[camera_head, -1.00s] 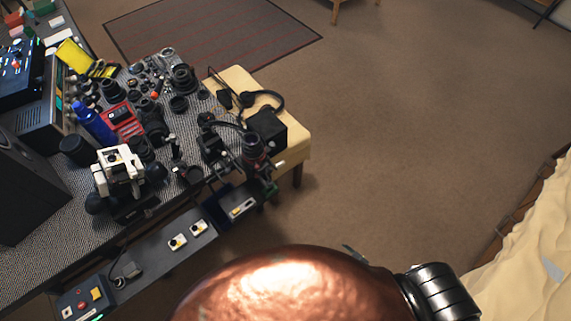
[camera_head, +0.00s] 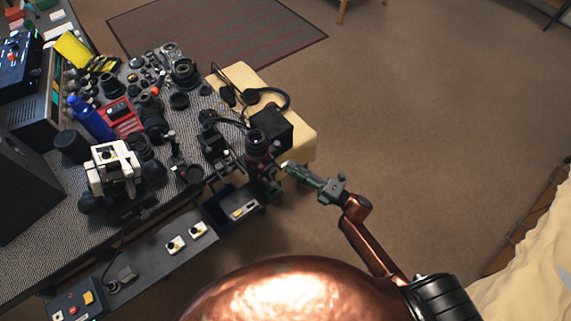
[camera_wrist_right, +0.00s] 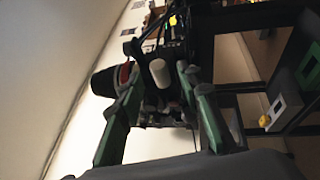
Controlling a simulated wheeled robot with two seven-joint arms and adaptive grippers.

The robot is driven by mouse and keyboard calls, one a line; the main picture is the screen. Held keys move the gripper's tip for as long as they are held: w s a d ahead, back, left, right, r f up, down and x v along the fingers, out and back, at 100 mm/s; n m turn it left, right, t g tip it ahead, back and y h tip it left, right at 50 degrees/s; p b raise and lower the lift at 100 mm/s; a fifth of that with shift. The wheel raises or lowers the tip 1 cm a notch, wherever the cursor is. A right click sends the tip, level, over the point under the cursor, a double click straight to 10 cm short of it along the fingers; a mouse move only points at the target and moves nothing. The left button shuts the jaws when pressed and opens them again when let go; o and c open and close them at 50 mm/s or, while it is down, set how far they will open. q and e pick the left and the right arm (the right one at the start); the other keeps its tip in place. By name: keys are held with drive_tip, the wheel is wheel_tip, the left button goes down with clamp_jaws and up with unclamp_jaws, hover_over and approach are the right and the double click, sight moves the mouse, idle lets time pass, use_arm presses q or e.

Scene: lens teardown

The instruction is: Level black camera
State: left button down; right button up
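A black camera with a dark, purple-glinting lens (camera_head: 257,142) stands at the table's front right edge. In the head view its lens faces upward, but I cannot judge its exact tilt. In the right wrist view the black lens (camera_wrist_right: 108,80) with a red ring is at left. A pale, round-ended handle (camera_wrist_right: 158,72) shows between my right fingers. My right gripper (camera_head: 288,166) reaches in from the lower right, beside the camera mount. In the wrist view my right gripper (camera_wrist_right: 160,74) is open, its green fingers either side of the handle, with gaps showing. My left gripper is out of view.
The table (camera_head: 45,232) is crowded with lenses and parts, a blue bottle (camera_head: 92,118) and a white-and-black device (camera_head: 112,168). The floor at right is open.

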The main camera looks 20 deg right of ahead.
sight(268, 160)
drive_tip(key=shift+x, duration=1.75)
drive_tip(key=shift+f, duration=0.1)
drive_tip(key=shift+c, duration=0.7)
clamp_jaws()
